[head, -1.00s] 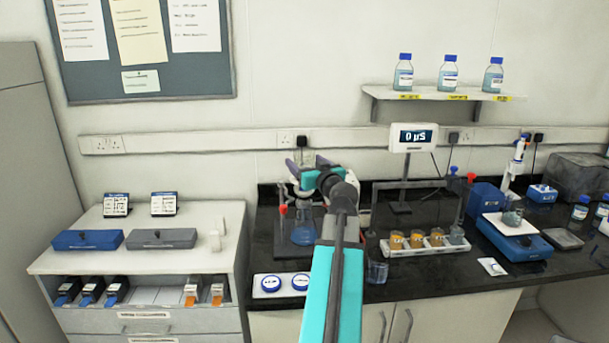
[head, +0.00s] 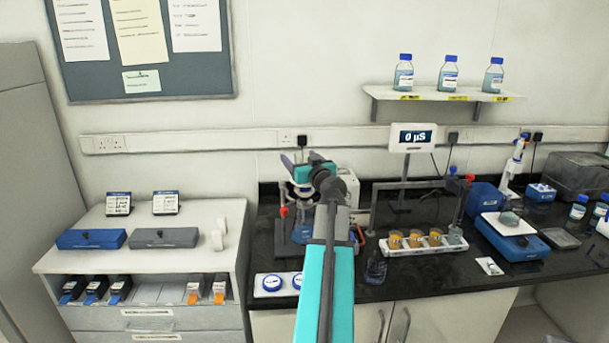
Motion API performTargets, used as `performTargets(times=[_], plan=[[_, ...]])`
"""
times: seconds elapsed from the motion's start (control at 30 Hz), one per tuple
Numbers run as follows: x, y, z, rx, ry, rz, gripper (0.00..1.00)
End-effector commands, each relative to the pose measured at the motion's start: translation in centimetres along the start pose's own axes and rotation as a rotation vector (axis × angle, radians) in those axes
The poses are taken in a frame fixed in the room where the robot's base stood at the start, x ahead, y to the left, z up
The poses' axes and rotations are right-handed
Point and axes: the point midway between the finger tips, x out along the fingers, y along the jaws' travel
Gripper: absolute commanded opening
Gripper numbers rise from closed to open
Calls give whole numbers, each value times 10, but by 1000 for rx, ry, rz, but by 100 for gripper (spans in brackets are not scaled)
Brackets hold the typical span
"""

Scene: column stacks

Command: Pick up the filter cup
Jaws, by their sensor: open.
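My gripper (head: 297,160) is at the end of the teal and grey arm, over the back left of the black bench. Its jaws are open and point away from me. A pale cup-like piece (head: 302,188), which looks like the filter cup, shows just below the jaws. It appears to sit above a flask with blue liquid (head: 302,230). My wrist and forearm hide part of this area, and I cannot tell whether the jaws touch the cup.
A red-knobbed stand (head: 283,212) is close left of the flask. A white rack of orange-filled cups (head: 422,249), a glass beaker (head: 375,268) and a blue balance (head: 515,243) are to the right.

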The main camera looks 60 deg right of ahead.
Motion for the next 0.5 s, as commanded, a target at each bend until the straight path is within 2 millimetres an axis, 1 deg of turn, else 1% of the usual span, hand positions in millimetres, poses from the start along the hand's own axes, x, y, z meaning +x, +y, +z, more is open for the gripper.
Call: performTargets(times=[0.37,0.4,0.47,0.5], plan=[[0,0,0,0,0,0,74],[0,0,0,0,0,0,70],[0,0,0,0,0,0,60],[0,0,0,0,0,0,53]])
